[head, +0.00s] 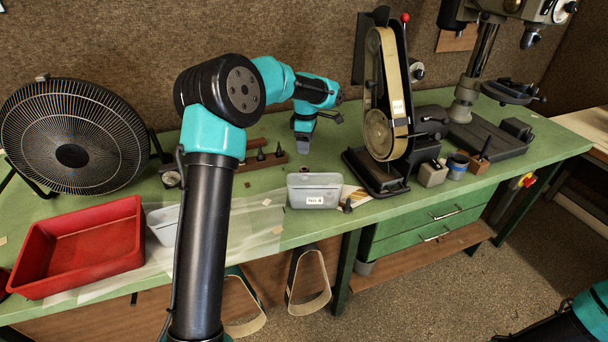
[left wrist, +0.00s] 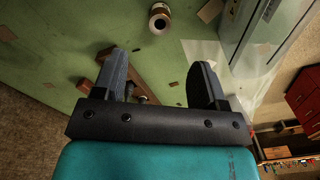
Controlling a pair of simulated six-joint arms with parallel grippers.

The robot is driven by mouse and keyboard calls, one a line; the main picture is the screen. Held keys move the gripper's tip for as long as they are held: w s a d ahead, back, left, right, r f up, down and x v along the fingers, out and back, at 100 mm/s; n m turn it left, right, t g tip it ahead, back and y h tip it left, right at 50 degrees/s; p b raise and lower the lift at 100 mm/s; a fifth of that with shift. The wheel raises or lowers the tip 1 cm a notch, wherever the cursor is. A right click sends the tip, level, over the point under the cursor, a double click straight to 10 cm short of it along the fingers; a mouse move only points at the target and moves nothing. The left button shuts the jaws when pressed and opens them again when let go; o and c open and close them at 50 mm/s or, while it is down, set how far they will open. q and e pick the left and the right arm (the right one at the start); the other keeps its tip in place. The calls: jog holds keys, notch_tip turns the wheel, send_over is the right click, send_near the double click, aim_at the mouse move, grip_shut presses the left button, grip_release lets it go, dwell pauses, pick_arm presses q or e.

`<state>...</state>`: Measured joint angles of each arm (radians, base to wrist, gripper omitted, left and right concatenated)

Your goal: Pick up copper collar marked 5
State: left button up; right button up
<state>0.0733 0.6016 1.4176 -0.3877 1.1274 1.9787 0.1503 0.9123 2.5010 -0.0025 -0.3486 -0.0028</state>
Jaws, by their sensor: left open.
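A small copper collar (left wrist: 160,20) with a pale band stands on the green bench in the left wrist view, at the top of the picture beyond my fingertips. No number on it can be read. In the head view a small reddish-brown piece (head: 304,169), probably this collar, shows just behind the grey bin. My left gripper (head: 303,145) hangs pointing down above the bench behind that bin. In the left wrist view its fingers (left wrist: 166,73) are apart with nothing held between them. My right gripper is not in view.
The grey labelled bin (head: 316,193) stands near the bench's front edge. A wooden block with dark cones (head: 262,161) lies left of my gripper. The belt sander (head: 380,130) stands to the right. A red tray (head: 82,247) and a fan (head: 70,140) are at left.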

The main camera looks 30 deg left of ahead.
aim_at(305, 168)
pick_arm(q)
notch_tip(305, 168, down, 8)
jog(key=shift+r, duration=0.1)
jog(key=shift+f, duration=0.25)
jog(key=shift+s+a+f, duration=0.1)
jog(key=shift+f, duration=1.15)
jog(key=shift+s+a+f, duration=0.1)
jog(key=shift+f, duration=1.15)
jog(key=shift+c, duration=0.3)
jog(key=c, duration=1)
jog(key=shift+w+r, duration=0.1)
